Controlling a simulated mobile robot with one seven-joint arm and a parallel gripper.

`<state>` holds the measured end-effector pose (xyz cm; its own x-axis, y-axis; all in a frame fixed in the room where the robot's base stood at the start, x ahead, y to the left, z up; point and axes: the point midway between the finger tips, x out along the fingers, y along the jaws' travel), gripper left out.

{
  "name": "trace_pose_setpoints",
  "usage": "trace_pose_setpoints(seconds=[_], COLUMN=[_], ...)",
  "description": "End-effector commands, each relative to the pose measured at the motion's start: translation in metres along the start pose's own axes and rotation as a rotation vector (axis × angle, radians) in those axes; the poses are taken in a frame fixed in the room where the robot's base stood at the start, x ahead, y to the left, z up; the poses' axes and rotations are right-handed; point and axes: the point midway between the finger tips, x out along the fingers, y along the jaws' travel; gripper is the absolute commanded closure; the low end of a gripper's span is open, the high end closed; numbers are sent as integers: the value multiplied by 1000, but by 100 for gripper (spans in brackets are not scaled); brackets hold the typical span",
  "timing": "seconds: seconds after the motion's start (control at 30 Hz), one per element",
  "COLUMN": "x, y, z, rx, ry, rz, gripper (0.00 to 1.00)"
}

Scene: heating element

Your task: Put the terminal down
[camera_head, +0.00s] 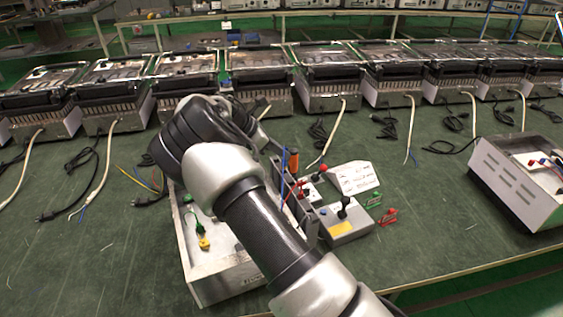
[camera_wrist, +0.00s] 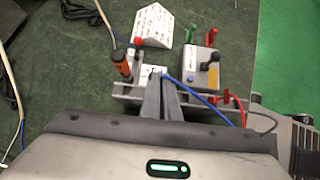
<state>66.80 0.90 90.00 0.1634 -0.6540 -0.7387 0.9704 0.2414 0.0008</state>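My gripper (camera_wrist: 160,80) shows in the wrist view with its two grey fingers close together, pointing at the holder area. A blue wire (camera_wrist: 200,95) runs from the fingertips to the right and down. The terminal at its end is small and mostly hidden between the fingertips. In the head view the blue wire (camera_head: 283,178) hangs beside an orange-handled tool (camera_head: 293,161), and my arm hides most of the gripper. The orange tool (camera_wrist: 122,64) stands just left of the fingertips in the wrist view.
A grey tester box (camera_head: 347,222) with a black knob stands right of the holder, near a white label card (camera_head: 354,178). Red clips (camera_head: 387,217) and green clips (camera_head: 373,201) lie beside it. An opened white casing (camera_head: 215,262) lies below my arm. Several heater units line the back.

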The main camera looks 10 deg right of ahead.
Motion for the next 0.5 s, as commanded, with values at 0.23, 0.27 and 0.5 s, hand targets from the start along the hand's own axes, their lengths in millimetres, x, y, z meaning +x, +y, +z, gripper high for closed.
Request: trace_pose_setpoints(seconds=[0.23, 0.27, 0.5], x=[25, 25, 25], y=[0, 0, 0], z=[-22, -23, -23], rx=[0, 0, 1], ry=[-1, 0, 1], rz=[-2, -1, -1], gripper=[100, 100, 100])
